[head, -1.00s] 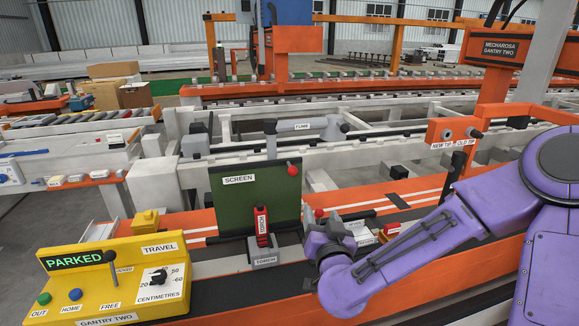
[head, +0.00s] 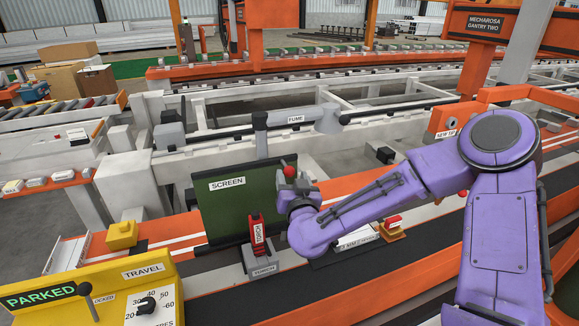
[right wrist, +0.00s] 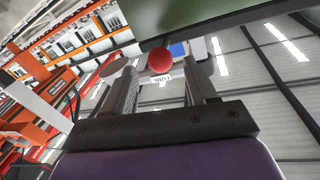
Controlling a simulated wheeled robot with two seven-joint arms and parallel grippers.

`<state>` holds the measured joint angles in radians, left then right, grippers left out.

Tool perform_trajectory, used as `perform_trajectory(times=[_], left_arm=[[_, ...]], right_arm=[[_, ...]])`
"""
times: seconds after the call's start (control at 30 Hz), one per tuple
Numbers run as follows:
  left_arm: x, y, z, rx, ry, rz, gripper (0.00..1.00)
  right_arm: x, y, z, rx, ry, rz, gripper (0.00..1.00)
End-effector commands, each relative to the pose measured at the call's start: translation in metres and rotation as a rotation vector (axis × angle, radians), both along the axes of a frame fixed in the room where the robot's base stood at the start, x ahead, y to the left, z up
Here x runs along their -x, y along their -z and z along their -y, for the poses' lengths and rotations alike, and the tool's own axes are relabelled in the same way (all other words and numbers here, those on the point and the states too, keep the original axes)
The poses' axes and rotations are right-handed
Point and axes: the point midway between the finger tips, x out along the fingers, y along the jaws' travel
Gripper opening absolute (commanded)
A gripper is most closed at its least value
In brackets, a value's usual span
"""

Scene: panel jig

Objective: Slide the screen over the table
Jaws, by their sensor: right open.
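The screen (head: 223,212) is a dark green upright panel with a white SCREEN label, standing at the table's back side in the head view. A red ball knob (head: 289,160) is at its upper right edge. My right gripper (head: 292,180) is just below and beside the knob in the head view, its fingers partly hidden by the wrist. In the right wrist view, the open fingers (right wrist: 160,82) stand either side of the red ball (right wrist: 160,61), which shows near their tips; contact cannot be told. The screen's green underside (right wrist: 190,12) is above. The orange-edged table (head: 180,230) runs below. My left gripper is out of view.
A red torch (head: 257,232) sits in a grey holder before the screen. The yellow console (head: 60,275) reads PARKED at lower left. A grey fume arm (head: 300,121) runs behind the screen. Small white and red items lie on the table right of my wrist.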

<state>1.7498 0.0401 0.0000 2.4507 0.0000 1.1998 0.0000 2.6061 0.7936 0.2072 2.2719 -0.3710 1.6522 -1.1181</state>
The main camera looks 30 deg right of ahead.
Motion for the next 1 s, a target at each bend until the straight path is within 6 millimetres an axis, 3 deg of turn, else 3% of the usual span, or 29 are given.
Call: perform_trajectory(times=[0.2,0.5,0.53,0.7,1.0], left_arm=[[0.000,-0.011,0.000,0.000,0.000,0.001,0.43],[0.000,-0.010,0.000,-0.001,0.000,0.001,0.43],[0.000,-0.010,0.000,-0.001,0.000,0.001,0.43],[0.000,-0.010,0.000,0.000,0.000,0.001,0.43],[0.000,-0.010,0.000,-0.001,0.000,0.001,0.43]], right_arm=[[-0.029,-0.001,0.015,0.001,0.002,-0.001,0.57],[-0.034,0.000,0.017,0.000,0.002,0.001,0.57],[-0.034,0.000,0.017,0.000,0.002,0.001,0.54],[-0.034,0.000,0.017,0.000,0.002,0.001,0.00],[-0.037,0.000,0.018,0.001,-0.011,0.000,0.00]])
